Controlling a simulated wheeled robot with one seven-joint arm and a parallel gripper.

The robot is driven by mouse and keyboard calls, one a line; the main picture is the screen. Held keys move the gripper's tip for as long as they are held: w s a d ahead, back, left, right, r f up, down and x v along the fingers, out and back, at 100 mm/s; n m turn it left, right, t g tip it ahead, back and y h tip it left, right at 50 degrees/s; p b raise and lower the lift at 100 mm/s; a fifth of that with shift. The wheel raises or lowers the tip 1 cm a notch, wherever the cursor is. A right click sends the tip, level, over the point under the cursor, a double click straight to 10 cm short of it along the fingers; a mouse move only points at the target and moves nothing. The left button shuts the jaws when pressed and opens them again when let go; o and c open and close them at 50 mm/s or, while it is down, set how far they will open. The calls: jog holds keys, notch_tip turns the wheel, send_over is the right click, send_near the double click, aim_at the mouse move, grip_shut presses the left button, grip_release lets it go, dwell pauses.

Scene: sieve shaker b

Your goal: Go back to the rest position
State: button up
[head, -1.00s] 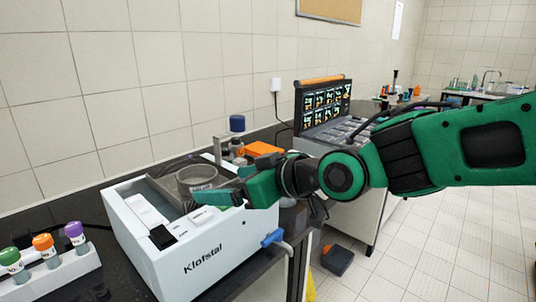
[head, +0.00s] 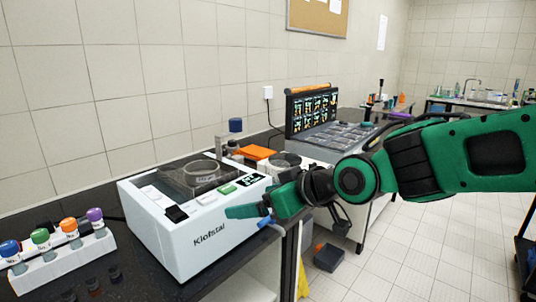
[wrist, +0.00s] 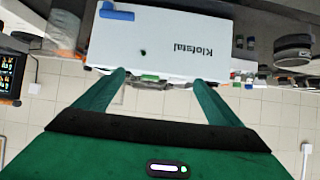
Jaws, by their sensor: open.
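My gripper (head: 246,211) is in front of the right front corner of the white Klofstal machine (head: 203,236). In the wrist view its two green fingers (wrist: 157,78) are spread apart with nothing between them. The machine's front panel (wrist: 170,45) fills the view just beyond the fingertips. In the head view the machine stands on the black bench, with a round sieve (head: 201,172) in its top recess and a small lit display (head: 249,180) by its right edge. My gripper hides part of the machine's lower right corner.
A white rack (head: 65,258) with several coloured-capped vials stands at the left. An orange box (head: 257,153) and a grey instrument with a screen (head: 312,110) stand behind my gripper. A dark box (head: 329,257) lies on the floor. Floor at the right is largely clear.

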jog(key=s+d+f+m+g+h, duration=0.15)
jog(key=d+f+m+h, duration=0.25)
jog(key=d, duration=1)
jog(key=s+d+f+m+g+h, duration=0.1)
jog(key=s+d+f+m+h, duration=0.25)
jog(key=d, duration=1.15)
jog(key=s+d+f+m+g, duration=0.2)
jog(key=s+d+m, duration=0.2)
jog(key=s+d, duration=0.3)
jog(key=s+d+f+m+g+h, duration=0.1)
jog(key=s+d+f+m+g, duration=0.2)
jog(key=s+d, duration=0.4)
jog(key=s+m, duration=0.1)
jog(key=s, duration=0.4)
jog(key=shift+s+d+g, duration=0.15)
jog(key=shift+s+g, duration=0.1)
jog(key=shift+g, duration=0.1)
jog(key=shift+f+m, duration=0.1)
jog(key=shift+m, duration=0.15)
jog(key=shift+w+f+h, duration=0.25)
jog(key=shift+w, duration=0.4)
jog(key=shift+c, duration=0.6)
